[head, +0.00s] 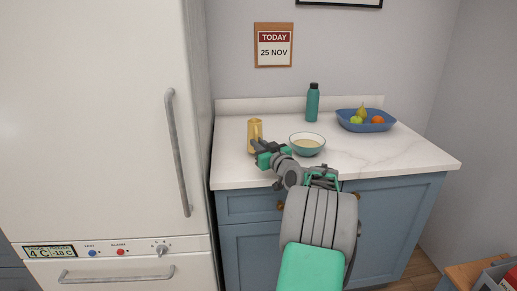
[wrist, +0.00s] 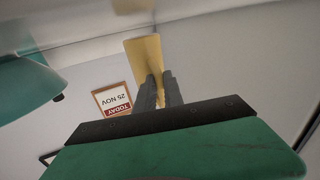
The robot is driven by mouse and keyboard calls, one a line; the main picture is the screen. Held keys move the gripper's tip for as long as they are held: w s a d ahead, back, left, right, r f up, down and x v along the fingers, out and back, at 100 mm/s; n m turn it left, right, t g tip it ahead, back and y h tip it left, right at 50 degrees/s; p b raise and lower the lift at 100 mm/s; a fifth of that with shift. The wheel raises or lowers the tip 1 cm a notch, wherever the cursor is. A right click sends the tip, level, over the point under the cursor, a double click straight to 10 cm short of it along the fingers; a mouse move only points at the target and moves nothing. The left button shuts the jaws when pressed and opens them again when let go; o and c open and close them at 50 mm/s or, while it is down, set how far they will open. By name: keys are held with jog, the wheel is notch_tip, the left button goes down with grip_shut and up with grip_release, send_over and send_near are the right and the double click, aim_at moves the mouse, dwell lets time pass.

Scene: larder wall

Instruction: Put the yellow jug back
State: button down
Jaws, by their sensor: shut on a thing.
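The yellow jug (head: 254,130) is at the left end of the white marble counter, near the fridge. My gripper (head: 258,146) is at the jug, reaching in from the front right. In the wrist view the jug (wrist: 143,55) shows between the two dark fingers of my gripper (wrist: 158,88), which are shut on it. The jug looks upright in the head view. Its lower part is partly hidden by my gripper, so I cannot tell whether its base touches the counter.
A teal bottle (head: 312,103) and a blue fruit dish (head: 366,122) stand behind. The shut white fridge (head: 100,120) rises at the left. The counter's right front (head: 400,155) is clear.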

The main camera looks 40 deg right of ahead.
jog(key=shift+f, duration=0.6)
jog(key=shift+f, duration=0.1)
jog(key=shift+f, duration=0.1)
jog(key=c, duration=1.5)
grip_release()
jog(key=shift+o, duration=0.2)
jog(key=shift+r, duration=0.2)
jog(key=b+v, duration=0.1)
jog(key=v, duration=1.1)
jog(key=shift+f, duration=0.1)
